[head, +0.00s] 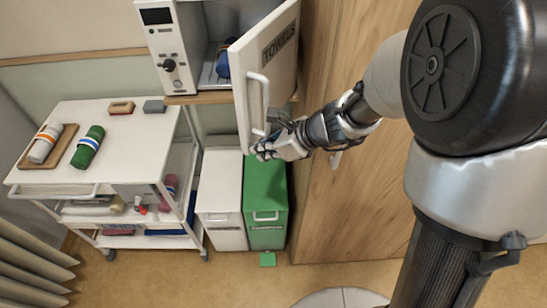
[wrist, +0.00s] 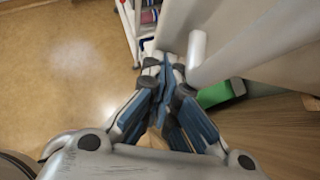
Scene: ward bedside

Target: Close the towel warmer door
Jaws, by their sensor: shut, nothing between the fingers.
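The towel warmer (head: 182,45) is a white box at the top of the head view, with a dark display and a knob on its left panel. Its door (head: 277,62), lettered "TOWELS", stands open toward me, hinged at the right. A blue rolled towel (head: 223,64) shows inside. The door has a white vertical bar handle (head: 257,103). My gripper (head: 260,150) is shut and empty near the handle's lower end; I cannot tell whether it touches. In the wrist view my gripper (wrist: 163,62) is shut beside the handle's end (wrist: 197,48).
A white trolley (head: 130,170) at left carries a green towel roll (head: 88,147) and a tray (head: 68,132) with a white roll. A white bin (head: 221,200) and a green bin (head: 266,200) stand below the warmer. A wooden panel (head: 345,205) is at right. Open floor lies in front.

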